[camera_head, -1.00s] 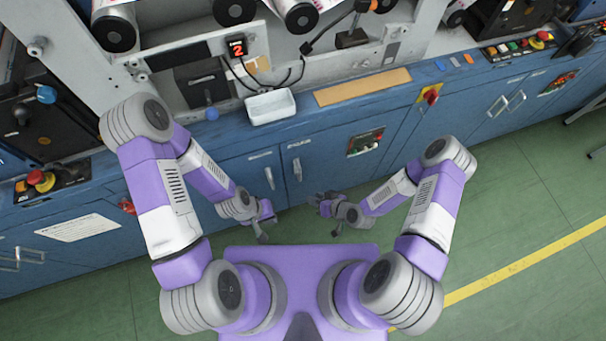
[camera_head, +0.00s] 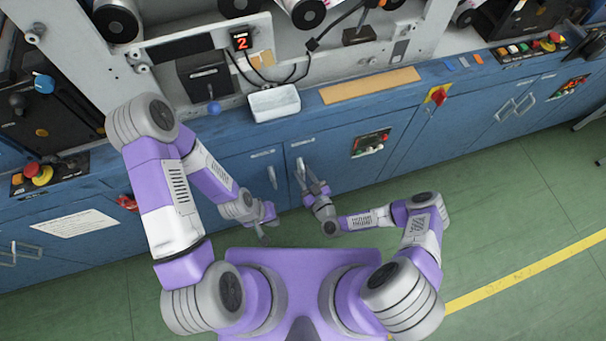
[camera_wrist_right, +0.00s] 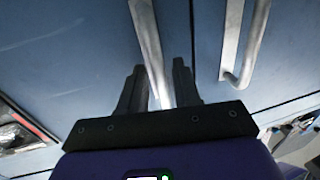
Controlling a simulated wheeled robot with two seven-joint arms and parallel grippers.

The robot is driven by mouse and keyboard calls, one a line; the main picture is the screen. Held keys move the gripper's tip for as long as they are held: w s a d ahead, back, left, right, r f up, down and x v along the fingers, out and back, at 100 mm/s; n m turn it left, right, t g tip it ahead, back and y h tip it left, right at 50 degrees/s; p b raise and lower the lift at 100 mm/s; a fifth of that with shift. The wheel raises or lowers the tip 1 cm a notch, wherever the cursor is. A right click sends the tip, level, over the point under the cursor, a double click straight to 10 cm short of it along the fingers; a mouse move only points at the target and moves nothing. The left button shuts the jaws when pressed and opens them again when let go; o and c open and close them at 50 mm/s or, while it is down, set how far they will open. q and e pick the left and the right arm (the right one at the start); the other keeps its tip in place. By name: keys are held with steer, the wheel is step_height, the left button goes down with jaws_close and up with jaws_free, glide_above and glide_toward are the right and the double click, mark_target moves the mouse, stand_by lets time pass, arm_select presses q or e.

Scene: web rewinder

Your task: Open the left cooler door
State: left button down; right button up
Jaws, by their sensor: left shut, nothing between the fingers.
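Two blue doors sit side by side in the machine's lower front, each with a grey bar handle. The left door (camera_head: 249,172) has its handle (camera_head: 271,178) near its right edge. The right door (camera_head: 330,158) has its handle (camera_head: 299,168) near its left edge. Both look shut. My right gripper (camera_head: 311,180) is at the right door's handle. In the right wrist view, its fingers (camera_wrist_right: 158,88) are apart, with a handle bar (camera_wrist_right: 149,45) running between them; contact is unclear. The other handle (camera_wrist_right: 236,50) stands right of them. My left gripper (camera_head: 265,226) is shut and empty, below the left door's handle.
A control panel (camera_head: 371,143) is on the blue front to the right. A white tray (camera_head: 274,103) stands on the ledge above the doors. A red-and-yellow switch (camera_head: 437,96) is further right. The green floor (camera_head: 490,210) is clear at right.

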steer(key=shift+w+a, duration=0.2)
steer(key=shift+w, duration=0.1)
jaws_close()
